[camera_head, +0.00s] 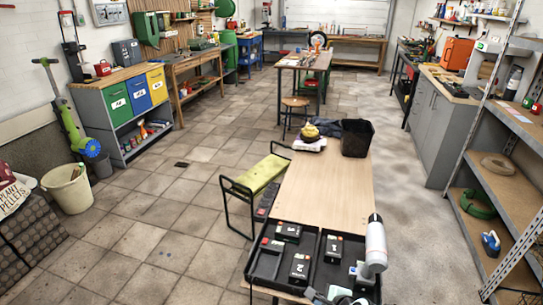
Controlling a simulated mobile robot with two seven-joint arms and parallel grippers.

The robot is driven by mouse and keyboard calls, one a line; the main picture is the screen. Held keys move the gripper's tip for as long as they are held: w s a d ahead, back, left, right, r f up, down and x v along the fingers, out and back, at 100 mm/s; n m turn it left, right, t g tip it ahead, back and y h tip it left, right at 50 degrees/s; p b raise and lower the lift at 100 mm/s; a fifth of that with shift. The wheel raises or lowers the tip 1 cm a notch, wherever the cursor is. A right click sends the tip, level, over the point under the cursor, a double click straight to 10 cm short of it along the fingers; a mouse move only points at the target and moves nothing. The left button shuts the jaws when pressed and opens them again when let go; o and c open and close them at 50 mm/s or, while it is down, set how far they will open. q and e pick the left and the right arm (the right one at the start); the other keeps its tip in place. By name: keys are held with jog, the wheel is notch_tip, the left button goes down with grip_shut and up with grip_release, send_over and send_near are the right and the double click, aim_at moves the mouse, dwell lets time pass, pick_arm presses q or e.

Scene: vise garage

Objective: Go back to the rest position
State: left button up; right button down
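Directly ahead is a long table with a light wooden top (322,190). A black tray (317,253) lies at its near end. Several black boxes with labels (300,266) sit in the tray.
A black bin (357,138) and a yellow object (309,133) stand at the table's far end. A green-topped bench (258,176) adjoins its left side. Metal shelving (510,180) is on the right. A white bucket (69,190) stands far left. Tiled floor (165,215) lies open to the left.

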jog(key=s+d+f+n+g+h+p, duration=0.1)
jog(key=s+f+n+g+p, duration=0.1)
jog(key=s+f+n, duration=0.45)
jog(key=s+d+f+n+g+p, duration=0.1)
jog(key=s+f+n+g+p, duration=0.2)
jog(key=f, duration=0.6)
pick_arm(q)
notch_tip(320, 180, up, 8)
jog(key=g+p, duration=0.1)
jog(key=p, duration=0.2)
jog(key=shift+s+d+r+g+p, duration=0.15)
jog(key=shift+s+d+g+p, duration=0.15)
jog(key=shift+s+d, duration=0.15)
pick_arm(e)
jog(key=s+a+f+n+g, duration=0.1)
jog(key=s+f+n, duration=0.1)
jog(key=s, duration=0.6)
jog(key=s+a+f+n+g+y, duration=0.1)
jog(key=s+f+n+g, duration=0.1)
jog(key=s+n, duration=0.3)
jog(key=s+f, duration=0.1)
jog(key=s, duration=0.3)
jog(key=shift+s+a+f+g, duration=0.15)
jog(key=shift+s+a+g, duration=0.1)
jog(key=shift+s+g, duration=0.05)
pick_arm(q)
jog(key=shift+a, duration=0.1)
pick_arm(e)
jog(key=shift+f, duration=0.1)
